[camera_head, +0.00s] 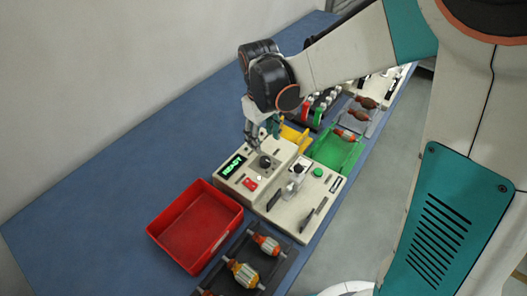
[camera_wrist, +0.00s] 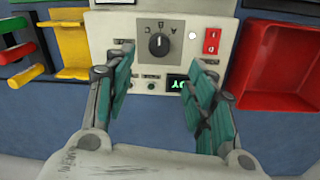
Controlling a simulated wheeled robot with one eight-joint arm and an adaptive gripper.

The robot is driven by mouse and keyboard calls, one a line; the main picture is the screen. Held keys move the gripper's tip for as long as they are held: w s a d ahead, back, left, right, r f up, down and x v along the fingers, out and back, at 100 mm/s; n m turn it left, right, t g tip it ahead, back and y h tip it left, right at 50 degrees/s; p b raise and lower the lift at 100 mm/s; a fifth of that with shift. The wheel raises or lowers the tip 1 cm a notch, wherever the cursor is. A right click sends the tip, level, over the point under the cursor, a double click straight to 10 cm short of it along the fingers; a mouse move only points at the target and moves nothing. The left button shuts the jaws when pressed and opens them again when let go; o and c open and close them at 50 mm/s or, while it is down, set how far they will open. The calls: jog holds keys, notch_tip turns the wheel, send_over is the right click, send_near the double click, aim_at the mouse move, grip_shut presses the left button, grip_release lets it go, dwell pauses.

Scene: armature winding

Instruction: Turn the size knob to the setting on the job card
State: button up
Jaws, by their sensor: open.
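The size knob (camera_wrist: 160,44) is a round black dial with a light pointer line on the pale panel of the winding machine (camera_wrist: 110,24). Letter marks ring it, too small to read surely. The pointer stands roughly upright in the wrist view. In the head view the knob (camera_head: 265,161) sits on top of the machine. My gripper (camera_wrist: 163,62) is open, with its teal-padded fingers apart on either side of the knob and not visibly touching it. In the head view my gripper (camera_head: 254,142) hangs just above the knob. I cannot make out a job card.
A green-lit display (camera_head: 232,167) reads READY. A red switch (camera_wrist: 211,41) lies right of the knob in the wrist view. An empty red bin (camera_head: 195,226) stands beside the machine. A dark tray (camera_head: 279,272) holds armatures. Yellow (camera_head: 302,139) and green (camera_head: 325,155) trays stand behind.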

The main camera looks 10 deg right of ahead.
aim_at(265, 160)
jog(key=f+b, duration=0.1)
jog(key=f, duration=0.4)
jog(key=f+b, duration=0.2)
jog(key=f, duration=0.3)
jog(key=shift+w+d+f, duration=0.2)
jog(key=shift+f, duration=0.05)
jog(key=shift+c, duration=0.5)
jog(key=c, duration=1)
